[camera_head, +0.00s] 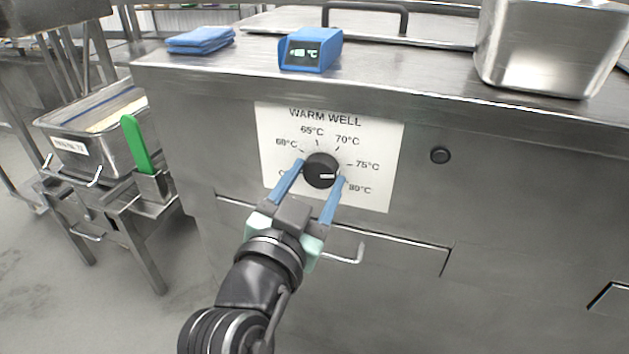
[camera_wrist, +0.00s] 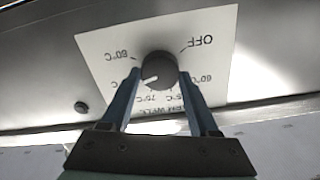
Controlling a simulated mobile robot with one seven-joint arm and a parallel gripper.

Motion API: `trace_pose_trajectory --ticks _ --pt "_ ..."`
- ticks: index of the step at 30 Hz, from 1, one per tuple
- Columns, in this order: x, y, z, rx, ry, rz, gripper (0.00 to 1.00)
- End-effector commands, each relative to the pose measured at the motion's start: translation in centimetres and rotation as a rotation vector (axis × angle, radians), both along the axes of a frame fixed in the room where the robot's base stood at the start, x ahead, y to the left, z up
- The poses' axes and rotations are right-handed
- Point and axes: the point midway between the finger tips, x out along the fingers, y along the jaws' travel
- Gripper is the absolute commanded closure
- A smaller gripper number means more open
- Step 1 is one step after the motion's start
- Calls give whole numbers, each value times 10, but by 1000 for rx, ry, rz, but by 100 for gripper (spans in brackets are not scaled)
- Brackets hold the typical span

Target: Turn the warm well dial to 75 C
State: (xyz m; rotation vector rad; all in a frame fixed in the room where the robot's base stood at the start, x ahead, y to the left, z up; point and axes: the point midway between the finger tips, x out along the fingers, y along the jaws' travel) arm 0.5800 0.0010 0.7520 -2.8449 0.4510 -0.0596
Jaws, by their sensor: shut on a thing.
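The warm well dial (camera_head: 321,172) is a round black knob on a white label plate (camera_head: 375,195) on the counter's steel front. My gripper (camera_head: 320,171) has its two blue fingers on opposite sides of the dial, shut on it. The dial's white pointer mark points to the right, roughly toward the 75°C mark (camera_head: 367,166); its exact alignment is hard to tell. My right finger partly covers the area near 80°C, and my left finger hides the lower-left label. In the wrist view the dial (camera_wrist: 160,66) sits upside down between the fingertips (camera_wrist: 158,76).
A black button (camera_head: 440,155) is right of the plate. A blue display unit (camera_head: 311,50), a folded blue cloth (camera_head: 201,39) and a steel container (camera_head: 545,50) stand on the counter. A drawer handle (camera_head: 345,257) sticks out below. A side stand with a green-handled tool (camera_head: 137,143) is at left.

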Motion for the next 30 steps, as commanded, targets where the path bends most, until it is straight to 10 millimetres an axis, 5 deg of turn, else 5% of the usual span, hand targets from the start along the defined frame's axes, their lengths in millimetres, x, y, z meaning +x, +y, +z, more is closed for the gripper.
trace_pose_trajectory --ticks 5,6,10,22,30 --pt "0 1 0 0 0 2 95" --pt "0 1 0 0 0 2 34" --pt "0 0 0 -1 -1 1 10" --pt "-5 2 0 -2 3 1 9" --pt "-49 17 1 -3 3 5 9"
